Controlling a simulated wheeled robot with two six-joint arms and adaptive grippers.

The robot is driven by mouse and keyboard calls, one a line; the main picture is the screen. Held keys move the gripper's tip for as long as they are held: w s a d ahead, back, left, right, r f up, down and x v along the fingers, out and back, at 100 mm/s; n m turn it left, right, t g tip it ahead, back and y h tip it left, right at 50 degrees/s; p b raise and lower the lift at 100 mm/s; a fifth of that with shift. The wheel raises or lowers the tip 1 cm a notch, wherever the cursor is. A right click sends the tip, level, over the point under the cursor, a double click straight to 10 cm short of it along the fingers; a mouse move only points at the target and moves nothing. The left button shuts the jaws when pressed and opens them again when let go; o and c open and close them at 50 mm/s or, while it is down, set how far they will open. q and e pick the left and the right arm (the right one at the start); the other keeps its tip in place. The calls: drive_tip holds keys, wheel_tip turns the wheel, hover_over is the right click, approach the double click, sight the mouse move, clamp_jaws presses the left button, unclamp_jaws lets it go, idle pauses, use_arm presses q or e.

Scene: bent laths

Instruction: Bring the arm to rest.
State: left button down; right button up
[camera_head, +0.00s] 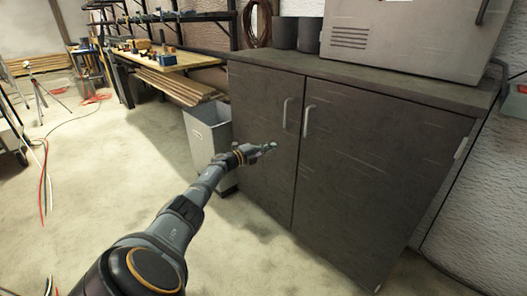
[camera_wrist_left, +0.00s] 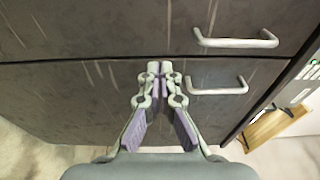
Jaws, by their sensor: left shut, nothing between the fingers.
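My left arm reaches in from the lower left of the head view. Its gripper (camera_head: 268,149) is in front of the dark cabinet's left door (camera_head: 262,115), a little below and left of the door handles. In the left wrist view the gripper (camera_wrist_left: 160,68) is shut, with its fingertips together and nothing between them. Two metal bar handles, one upper (camera_wrist_left: 236,40) and one lower (camera_wrist_left: 218,88), show to the right of the fingers, apart from them. My right gripper does not show.
Both cabinet doors look closed. A grey bin (camera_head: 208,135) stands left of the cabinet. A metal box (camera_head: 405,38) and dark cylinders (camera_head: 285,33) sit on the cabinet top. A workbench (camera_head: 165,58) and stacked laths (camera_head: 180,84) lie behind. The floor at left has cables (camera_head: 46,165) and open room.

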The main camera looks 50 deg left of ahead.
use_arm(q)
drive_tip(key=a, duration=0.1)
drive_tip(key=s+a+b, duration=0.1)
drive_tip(key=a, duration=0.1)
drive_tip(key=shift+r, duration=0.15)
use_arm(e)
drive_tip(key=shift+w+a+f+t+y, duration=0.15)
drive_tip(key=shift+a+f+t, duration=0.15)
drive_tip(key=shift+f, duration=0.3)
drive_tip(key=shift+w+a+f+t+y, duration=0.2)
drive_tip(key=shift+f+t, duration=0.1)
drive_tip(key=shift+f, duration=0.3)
use_arm(q)
drive_tip(key=shift+d, duration=0.1)
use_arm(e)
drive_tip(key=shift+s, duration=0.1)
